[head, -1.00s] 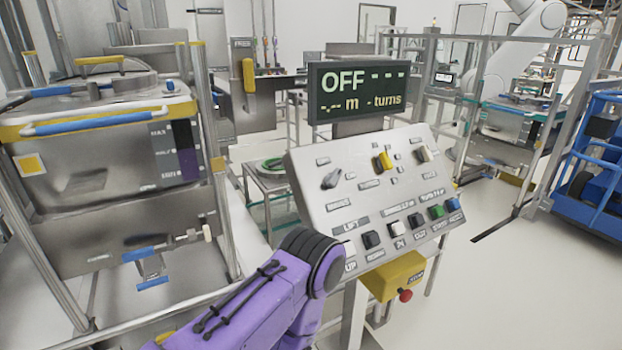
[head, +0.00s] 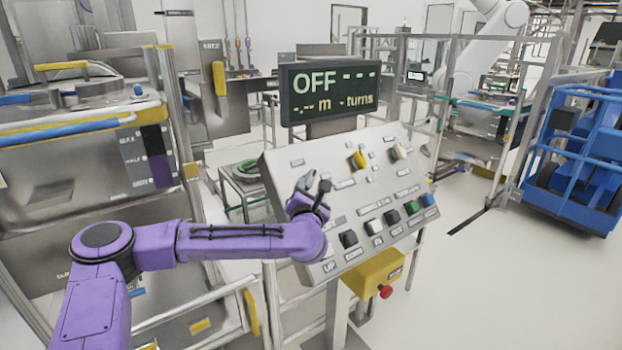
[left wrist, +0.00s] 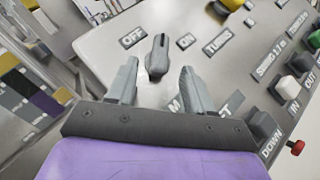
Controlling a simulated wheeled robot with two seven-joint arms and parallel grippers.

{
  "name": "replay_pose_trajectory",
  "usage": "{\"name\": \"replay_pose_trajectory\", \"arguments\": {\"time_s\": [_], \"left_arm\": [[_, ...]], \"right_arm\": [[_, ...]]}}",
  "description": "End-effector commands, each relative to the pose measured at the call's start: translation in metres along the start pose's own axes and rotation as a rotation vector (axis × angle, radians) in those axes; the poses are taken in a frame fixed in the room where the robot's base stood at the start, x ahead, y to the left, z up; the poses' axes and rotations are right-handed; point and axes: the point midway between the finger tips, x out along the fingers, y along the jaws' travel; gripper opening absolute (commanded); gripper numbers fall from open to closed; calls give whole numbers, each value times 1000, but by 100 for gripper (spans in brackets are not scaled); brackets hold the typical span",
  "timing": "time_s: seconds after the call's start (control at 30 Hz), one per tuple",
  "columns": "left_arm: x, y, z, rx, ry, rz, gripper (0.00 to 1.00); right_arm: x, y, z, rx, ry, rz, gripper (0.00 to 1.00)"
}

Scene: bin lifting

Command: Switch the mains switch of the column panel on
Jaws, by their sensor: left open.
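The sloped grey control panel (head: 340,160) stands on a column, with a dark display (head: 330,92) above it reading "OFF". The mains switch (left wrist: 157,58) is a dark grey rotary knob just below the "OFF" (left wrist: 132,38) and "ON" (left wrist: 186,41) labels in the left wrist view. My left gripper (head: 312,195) is at the panel's upper left. In the left wrist view its open fingers (left wrist: 158,78) stand on either side of the knob, with visible gaps. In the head view the gripper largely hides the knob. My right gripper is not in view.
A yellow knob (head: 359,160) and a pale knob (head: 396,152) sit to the right on the panel. Several push buttons (head: 392,217) line its lower part. A yellow box with a red stop button (head: 386,292) hangs below.

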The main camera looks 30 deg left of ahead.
Motion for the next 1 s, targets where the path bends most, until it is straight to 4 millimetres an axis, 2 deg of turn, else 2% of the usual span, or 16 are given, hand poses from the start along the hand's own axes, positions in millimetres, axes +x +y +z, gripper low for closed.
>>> {"name": "replay_pose_trajectory", "arguments": {"time_s": [0.03,0.1,0.23,0.4,0.6,0.77,1.0], "left_arm": [[11,2,3,2,3,0,51],[26,2,3,3,2,0,51],[46,0,2,4,1,-2,51],[56,-1,0,2,0,-4,51],[56,-2,0,2,0,-4,51],[56,-2,0,3,0,-4,0],[56,-1,0,10,-1,-12,0]], "right_arm": [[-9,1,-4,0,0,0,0],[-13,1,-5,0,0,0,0],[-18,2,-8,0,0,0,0],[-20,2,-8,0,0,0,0],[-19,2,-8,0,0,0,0],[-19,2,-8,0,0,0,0],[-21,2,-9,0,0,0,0]]}}
